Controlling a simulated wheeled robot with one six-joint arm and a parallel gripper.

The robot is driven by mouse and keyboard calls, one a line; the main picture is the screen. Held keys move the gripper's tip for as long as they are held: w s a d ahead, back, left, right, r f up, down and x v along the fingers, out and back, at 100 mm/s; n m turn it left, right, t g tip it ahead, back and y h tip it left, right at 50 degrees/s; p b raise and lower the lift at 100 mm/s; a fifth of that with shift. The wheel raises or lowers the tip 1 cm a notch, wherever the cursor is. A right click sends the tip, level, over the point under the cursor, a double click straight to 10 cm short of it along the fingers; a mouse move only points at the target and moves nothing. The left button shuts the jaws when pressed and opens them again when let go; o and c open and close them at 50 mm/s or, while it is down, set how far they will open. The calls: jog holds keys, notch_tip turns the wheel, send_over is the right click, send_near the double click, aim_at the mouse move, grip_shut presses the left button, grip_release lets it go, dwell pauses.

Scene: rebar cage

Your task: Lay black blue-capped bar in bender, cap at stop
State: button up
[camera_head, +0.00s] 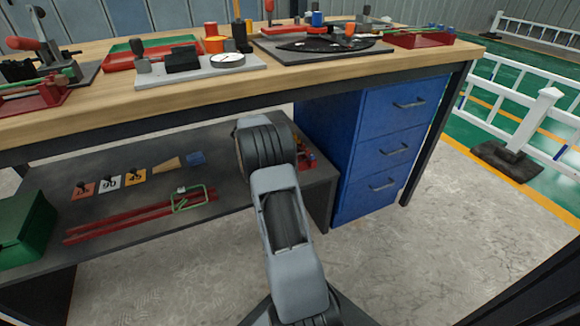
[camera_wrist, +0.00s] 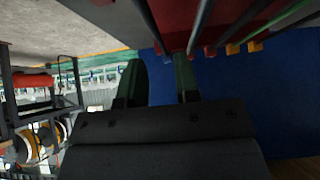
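A dark plate with a black curved disc and blue and orange pegs (camera_head: 322,44), which looks like the bender, sits toward the back of the wooden bench top. In the head view my gripper is hidden behind my arm.
The wooden bench (camera_head: 110,110) carries a grey plate with a dial (camera_head: 228,61), red trays and lever tools. A blue drawer cabinet (camera_head: 385,150) stands under it.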

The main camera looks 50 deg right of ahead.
jog(key=shift+x, duration=2.15)
grip_shut()
jog(key=shift+r, duration=0.2)
notch_tip(320, 180, up, 7)
jog(key=p, duration=0.3)
jog(key=shift+r, duration=0.15)
